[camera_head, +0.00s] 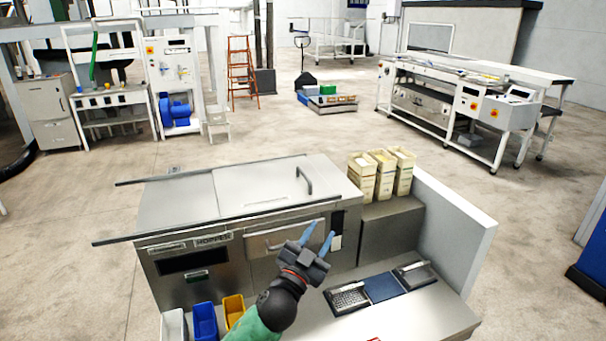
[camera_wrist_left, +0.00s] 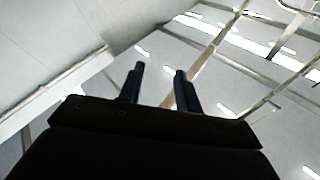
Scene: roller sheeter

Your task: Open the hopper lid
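The hopper lid (camera_head: 258,186) is a flat steel panel on top of the steel machine. It lies flat and looks closed, with a dark curved handle (camera_head: 305,181) near its right end. My left gripper (camera_head: 321,230) is in front of the machine, near the right end of its front face, on the near side of the lid and apart from the handle. Its two blue fingers are spread and point up, with nothing between them. In the left wrist view the fingers (camera_wrist_left: 159,72) are also apart and empty, against the ceiling. My right gripper does not show.
Two long rails (camera_head: 220,220) run along the machine's top edges. Cream bins (camera_head: 381,175) stand at right, beside a white side panel (camera_head: 455,230). A steel counter (camera_head: 410,318) holds shallow trays. Small coloured bins (camera_head: 205,320) sit at front left. Space above the lid is clear.

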